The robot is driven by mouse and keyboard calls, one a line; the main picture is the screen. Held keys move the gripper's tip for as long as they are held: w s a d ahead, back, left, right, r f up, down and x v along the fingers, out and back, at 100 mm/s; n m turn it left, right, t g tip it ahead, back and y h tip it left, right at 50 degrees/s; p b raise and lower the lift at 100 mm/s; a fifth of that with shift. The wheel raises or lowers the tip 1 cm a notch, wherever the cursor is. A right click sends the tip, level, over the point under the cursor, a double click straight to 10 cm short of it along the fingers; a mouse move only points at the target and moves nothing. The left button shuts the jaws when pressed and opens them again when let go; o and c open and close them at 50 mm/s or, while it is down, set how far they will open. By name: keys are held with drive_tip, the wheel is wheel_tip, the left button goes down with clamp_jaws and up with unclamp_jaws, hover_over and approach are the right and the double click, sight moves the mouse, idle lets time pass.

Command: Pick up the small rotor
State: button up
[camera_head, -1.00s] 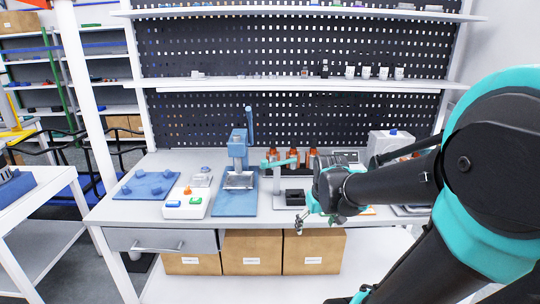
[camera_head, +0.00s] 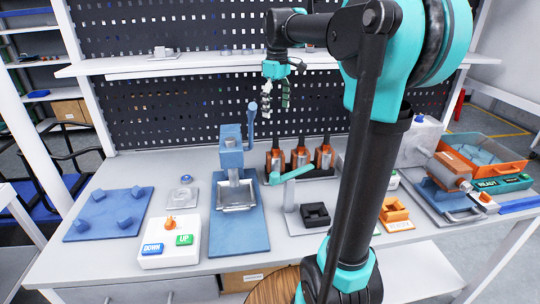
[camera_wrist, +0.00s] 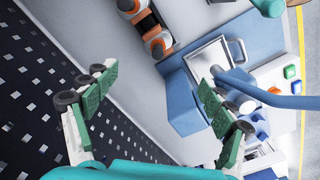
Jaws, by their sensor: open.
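My gripper (camera_head: 276,98) is raised above the workbench, in front of the pegboard and pointing down. Its two green-padded fingers are apart and empty; they also show in the wrist view (camera_wrist: 160,105). No part is clearly recognisable as the small rotor. A small grey metal piece with a round centre (camera_head: 183,198) lies on the bench left of the blue press (camera_head: 232,160). Three orange-and-dark upright parts (camera_head: 300,158) stand in a row behind, right of the press. Two of such parts show in the wrist view (camera_wrist: 150,30).
A white button box (camera_head: 168,258) and a blue plate with pegs (camera_head: 110,215) are at left. A black block (camera_head: 315,213), an orange block (camera_head: 393,209), an orange-and-blue machine (camera_head: 450,180) and an orange bin (camera_head: 482,150) are at right. The press lever (camera_head: 252,120) stands up near my gripper.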

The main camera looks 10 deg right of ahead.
sight(276, 137)
wheel_tip(276, 137, down, 12)
drive_tip(key=shift+f, duration=0.1)
drive_tip(key=shift+w+f, duration=0.15)
drive_tip(key=shift+f, duration=1.1)
drive_tip(key=shift+w+f, duration=0.1)
drive_tip(key=shift+f, duration=1.15)
clamp_jaws()
drive_tip(key=shift+r, duration=0.1)
wheel_tip(276, 137, up, 20)
